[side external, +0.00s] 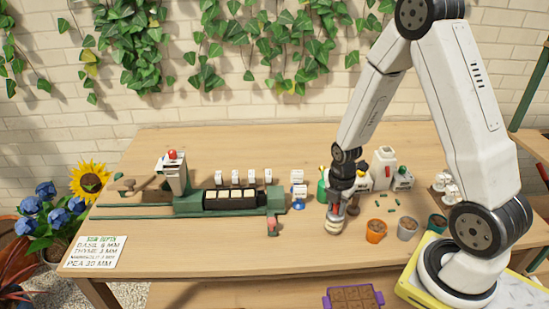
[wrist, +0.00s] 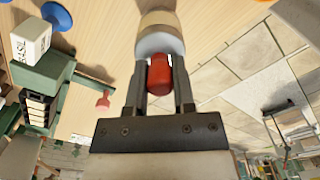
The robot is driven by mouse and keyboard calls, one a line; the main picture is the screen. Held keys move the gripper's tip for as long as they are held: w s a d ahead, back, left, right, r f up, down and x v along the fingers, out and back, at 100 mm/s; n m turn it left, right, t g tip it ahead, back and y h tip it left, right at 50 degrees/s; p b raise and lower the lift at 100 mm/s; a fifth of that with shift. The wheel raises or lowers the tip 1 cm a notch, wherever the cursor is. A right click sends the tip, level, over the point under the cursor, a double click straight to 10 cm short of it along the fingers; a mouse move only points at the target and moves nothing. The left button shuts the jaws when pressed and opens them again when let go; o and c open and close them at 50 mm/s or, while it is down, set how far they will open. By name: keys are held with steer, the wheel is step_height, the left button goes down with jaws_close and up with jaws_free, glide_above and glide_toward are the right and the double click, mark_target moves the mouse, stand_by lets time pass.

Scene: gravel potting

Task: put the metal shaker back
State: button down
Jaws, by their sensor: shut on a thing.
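My gripper (side external: 337,197) points down over the middle right of the table and is shut on the metal shaker (side external: 333,224). The shaker is a small pale cylinder with a reddish part, upright and at or just above the tabletop; I cannot tell if it touches. In the wrist view my gripper (wrist: 160,72) has its fingers on either side of a red piece, with the shaker's pale grey and tan round body (wrist: 160,42) beyond it.
A green machine (side external: 187,205) with a dark tray of cells stands to the left, a small red part (side external: 272,226) at its front. A purple tray (side external: 328,301) lies in front. White containers (side external: 384,168) crowd behind my gripper.

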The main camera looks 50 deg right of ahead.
steer(key=shift+f, duration=1.05)
steer(key=shift+f, duration=0.1)
steer(key=shift+c, duration=2.2)
jaws_free()
steer(key=shift+r, duration=6.1)
steer(key=shift+a, duration=0.1)
